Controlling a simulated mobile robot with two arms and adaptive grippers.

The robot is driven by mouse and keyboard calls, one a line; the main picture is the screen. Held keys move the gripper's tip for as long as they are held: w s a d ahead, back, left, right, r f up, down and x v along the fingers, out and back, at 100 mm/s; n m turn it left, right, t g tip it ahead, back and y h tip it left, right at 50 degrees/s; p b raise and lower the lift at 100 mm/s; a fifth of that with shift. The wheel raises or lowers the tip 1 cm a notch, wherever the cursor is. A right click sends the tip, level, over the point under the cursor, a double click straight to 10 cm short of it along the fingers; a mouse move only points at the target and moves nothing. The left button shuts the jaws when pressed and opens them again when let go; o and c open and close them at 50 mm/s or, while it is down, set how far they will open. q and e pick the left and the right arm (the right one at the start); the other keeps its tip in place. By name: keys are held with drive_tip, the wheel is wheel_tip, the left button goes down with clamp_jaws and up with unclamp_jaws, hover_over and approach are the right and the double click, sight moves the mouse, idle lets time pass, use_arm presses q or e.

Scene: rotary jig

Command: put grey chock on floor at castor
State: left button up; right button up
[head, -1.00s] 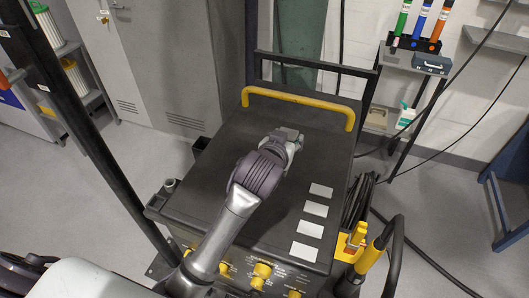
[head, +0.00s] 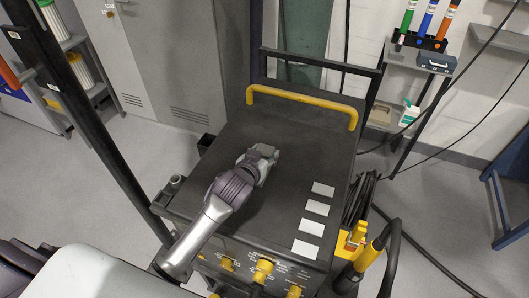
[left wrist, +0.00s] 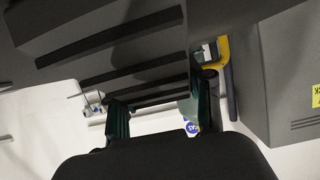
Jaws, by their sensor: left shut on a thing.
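My left gripper (head: 262,157) is over the dark top of the wheeled cart (head: 300,140) in the head view. It is shut on a small grey piece at its tip, which I take to be the grey chock (head: 265,149). In the left wrist view a dark grey ribbed block (left wrist: 130,62) fills the upper left, beyond the two fingers (left wrist: 154,115), and looks like the chock seen close. The castor is not visible; the cart's body hides its underside. My right gripper is not in view.
The cart has a yellow handle (head: 302,102) at its far edge and yellow knobs (head: 263,270) in front. A grey cabinet (head: 170,60) stands behind left. Black cables (head: 425,255) cross the right floor. A blue frame (head: 505,205) stands far right.

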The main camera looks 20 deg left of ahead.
use_arm(q)
drive_tip(key=o, duration=1.1)
drive_tip(key=shift+c, duration=0.2)
drive_tip(key=o, duration=0.3)
